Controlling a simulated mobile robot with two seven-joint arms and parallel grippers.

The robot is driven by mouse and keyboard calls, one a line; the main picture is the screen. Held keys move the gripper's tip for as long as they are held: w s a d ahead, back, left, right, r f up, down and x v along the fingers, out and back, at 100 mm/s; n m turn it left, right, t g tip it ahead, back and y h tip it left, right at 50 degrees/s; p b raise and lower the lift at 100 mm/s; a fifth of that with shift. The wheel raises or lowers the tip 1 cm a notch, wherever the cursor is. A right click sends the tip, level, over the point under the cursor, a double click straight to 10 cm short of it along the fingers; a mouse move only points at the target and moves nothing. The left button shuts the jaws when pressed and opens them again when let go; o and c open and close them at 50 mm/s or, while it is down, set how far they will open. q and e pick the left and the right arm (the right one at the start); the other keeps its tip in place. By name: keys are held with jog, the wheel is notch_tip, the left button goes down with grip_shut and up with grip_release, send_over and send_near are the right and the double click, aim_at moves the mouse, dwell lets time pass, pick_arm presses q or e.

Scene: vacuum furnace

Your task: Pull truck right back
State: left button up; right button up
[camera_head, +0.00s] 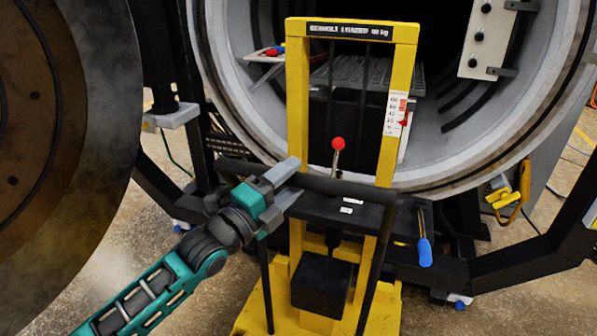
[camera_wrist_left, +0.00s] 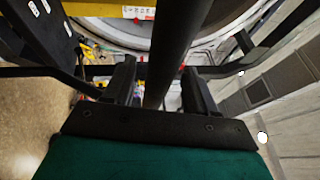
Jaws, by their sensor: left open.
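The yellow lift truck (camera_head: 297,100) stands upright in front of the round furnace opening. Its black push bar (camera_head: 350,188) runs across the near side of the frame. My left gripper (camera_head: 291,181) is open at the bar's left end. In the left wrist view the dark bar (camera_wrist_left: 172,50) runs between the two spread fingers of my left gripper (camera_wrist_left: 160,80), with gaps visible beside it. Whether a finger touches the bar I cannot tell. My right gripper is not in view.
The furnace's round rim (camera_head: 450,180) is behind the truck. The large open door (camera_head: 75,150) fills the left side. A lever with a red knob (camera_head: 338,144) and a blue-handled lever (camera_head: 425,250) are on the truck. Bare floor (camera_head: 500,310) shows at the lower right.

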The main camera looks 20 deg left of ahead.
pick_arm(q)
jog(key=shift+x, duration=1.4)
grip_shut()
